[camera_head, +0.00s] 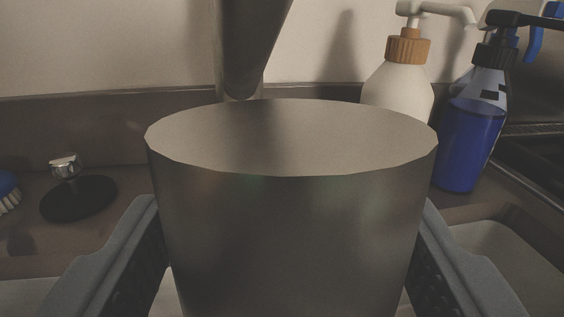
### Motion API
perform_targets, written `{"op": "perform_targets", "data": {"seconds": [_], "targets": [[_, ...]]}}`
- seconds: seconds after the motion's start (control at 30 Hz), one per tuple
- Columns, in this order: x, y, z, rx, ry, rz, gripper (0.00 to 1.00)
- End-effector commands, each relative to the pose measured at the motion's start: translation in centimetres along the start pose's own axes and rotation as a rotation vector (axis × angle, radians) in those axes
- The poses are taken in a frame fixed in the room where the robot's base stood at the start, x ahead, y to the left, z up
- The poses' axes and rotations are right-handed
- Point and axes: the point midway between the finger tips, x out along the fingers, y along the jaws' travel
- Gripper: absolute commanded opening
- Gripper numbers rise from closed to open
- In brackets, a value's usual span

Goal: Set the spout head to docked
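A brushed-metal spout head (290,235) with a flat round top fills the middle of the view. My gripper (290,215) has one grey finger on each side of it, and both pads appear to press against its sides. The contact itself is partly hidden by the head's bulk. Behind it, a tapering metal faucet part (250,45) comes down from the top of the picture. Its lower end stops near the far rim of the head in the picture, and I cannot tell whether the two touch. The head's lower end is out of view.
A white pump bottle with a wooden collar (398,85) and a blue spray bottle (470,140) stand behind on the right. A dark sink stopper (78,195) and a blue brush (8,193) lie on the left ledge. Pale sink basins show at both lower sides.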

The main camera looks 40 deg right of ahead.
Motion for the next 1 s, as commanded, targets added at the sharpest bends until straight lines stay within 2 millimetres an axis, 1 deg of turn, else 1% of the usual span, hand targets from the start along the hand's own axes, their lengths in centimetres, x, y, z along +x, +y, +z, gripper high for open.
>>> {"op": "perform_targets", "data": {"seconds": [0.1, 0.23, 0.6, 0.63, 0.83, 0.87, 1.0], "targets": [[0.9, 0.0, 0.1, 0.0, -0.002, 0.0, 0.65], [1.6, 0.0, 0.0, 0.001, -0.001, -0.001, 0.65], [1.9, -0.1, 0.0, 0.0, -0.002, -0.002, 0.65], [1.9, -0.1, 0.0, 0.0, -0.002, -0.002, 0.62], [1.8, -0.1, 0.0, 0.0, -0.002, -0.002, 0.06], [1.8, -0.1, 0.0, 0.0, -0.002, -0.003, 0.02], [1.9, -0.2, -0.2, 0.0, -0.001, -0.003, 0.02]]}}
